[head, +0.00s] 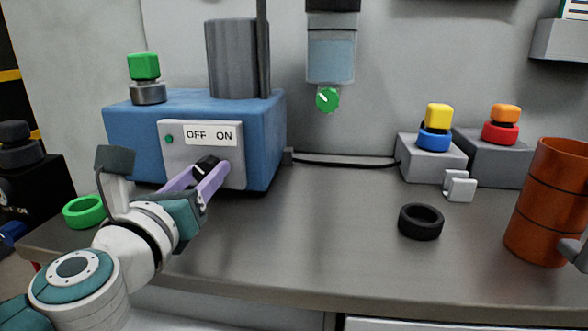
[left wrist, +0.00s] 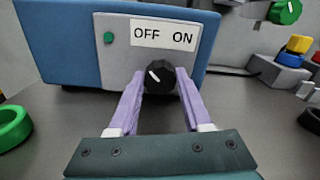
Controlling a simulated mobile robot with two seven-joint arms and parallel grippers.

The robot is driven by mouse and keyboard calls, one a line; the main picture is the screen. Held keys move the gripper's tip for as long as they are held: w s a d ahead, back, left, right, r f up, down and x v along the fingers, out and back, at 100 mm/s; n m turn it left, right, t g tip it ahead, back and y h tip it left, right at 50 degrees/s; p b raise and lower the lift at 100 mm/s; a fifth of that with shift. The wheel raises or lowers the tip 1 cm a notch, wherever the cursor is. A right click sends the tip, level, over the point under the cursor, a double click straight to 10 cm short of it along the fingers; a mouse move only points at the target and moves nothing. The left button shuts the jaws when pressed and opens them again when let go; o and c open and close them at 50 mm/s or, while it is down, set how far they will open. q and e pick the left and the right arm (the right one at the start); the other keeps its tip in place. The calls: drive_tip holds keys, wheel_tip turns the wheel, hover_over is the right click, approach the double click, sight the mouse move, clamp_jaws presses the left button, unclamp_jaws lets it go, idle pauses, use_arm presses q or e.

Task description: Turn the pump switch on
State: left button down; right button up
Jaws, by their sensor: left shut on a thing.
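The pump switch is a black round knob (left wrist: 159,79) on the grey front plate (head: 174,160) of a blue pump box (head: 125,131). A white label (head: 210,134) above it reads OFF on the left and ON on the right. In the left wrist view, the knob's white mark points up and left, towards OFF. My left gripper (left wrist: 160,82) has its two purple fingers on either side of the knob and is shut on it. In the head view the fingers partly hide the knob.
A small green button (head: 169,139) sits left of the label. A green ring (head: 84,211) lies left of my arm. A black ring (head: 421,222) and an orange barrel (head: 546,205) stand to the right. The bench between pump and black ring is clear.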

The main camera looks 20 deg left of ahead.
use_arm(q)
drive_tip(key=shift+m, duration=0.3)
drive_tip(key=m+p, duration=0.1)
drive_tip(key=m, duration=0.3)
drive_tip(key=shift+r, duration=0.1)
drive_tip(key=m+p, duration=0.1)
drive_tip(key=m, duration=0.4)
drive_tip(key=m+p, duration=0.1)
drive_tip(key=m, duration=0.3)
drive_tip(key=shift+m+p, duration=0.5)
drive_tip(key=shift+m, duration=1.6)
drive_tip(key=shift+d, duration=0.1)
drive_tip(key=shift+c, duration=1.7)
unclamp_jaws()
